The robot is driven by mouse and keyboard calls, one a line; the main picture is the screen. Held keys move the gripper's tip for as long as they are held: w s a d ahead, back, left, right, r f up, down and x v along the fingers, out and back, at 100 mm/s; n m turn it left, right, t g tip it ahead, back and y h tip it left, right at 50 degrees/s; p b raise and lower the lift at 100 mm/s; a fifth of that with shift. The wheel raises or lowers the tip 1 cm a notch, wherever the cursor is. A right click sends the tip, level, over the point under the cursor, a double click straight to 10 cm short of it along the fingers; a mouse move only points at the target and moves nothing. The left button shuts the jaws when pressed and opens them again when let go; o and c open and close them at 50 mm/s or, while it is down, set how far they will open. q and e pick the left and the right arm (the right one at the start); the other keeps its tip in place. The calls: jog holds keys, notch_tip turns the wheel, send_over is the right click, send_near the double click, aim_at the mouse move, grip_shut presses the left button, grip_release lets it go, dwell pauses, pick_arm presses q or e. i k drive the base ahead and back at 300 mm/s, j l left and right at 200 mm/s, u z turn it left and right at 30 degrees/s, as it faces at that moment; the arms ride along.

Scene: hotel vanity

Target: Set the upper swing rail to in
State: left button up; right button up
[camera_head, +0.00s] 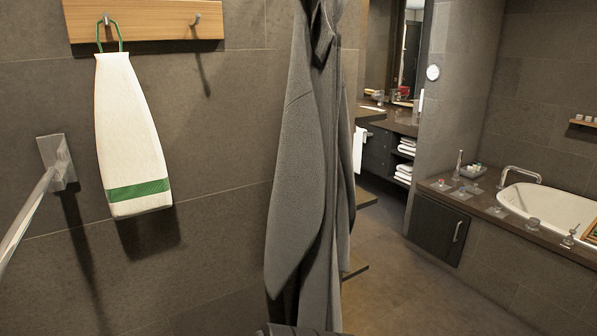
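A metal rail (28,217) sticks out from a square wall bracket (57,162) at the left of the head view. It runs out from the wall toward the lower left and leaves the picture at the left edge, so its free end is hidden. Only this one rail shows, and I cannot tell from this view whether it is the upper one. Neither of my grippers can be made out in the view.
A white towel with a green band (131,140) hangs from a wooden hook board (150,20) right of the rail. A grey robe (308,150) hangs in the middle. A bathtub (545,207), a vanity counter (395,124) and open floor (400,285) lie to the right.

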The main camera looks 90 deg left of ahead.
aim_at(9, 245)
jog(key=u, duration=4.05)
jog(key=l+u, duration=0.2)
jog(key=u, duration=0.15)
jog(key=k+l+u, duration=0.1)
jog(key=u, duration=0.25)
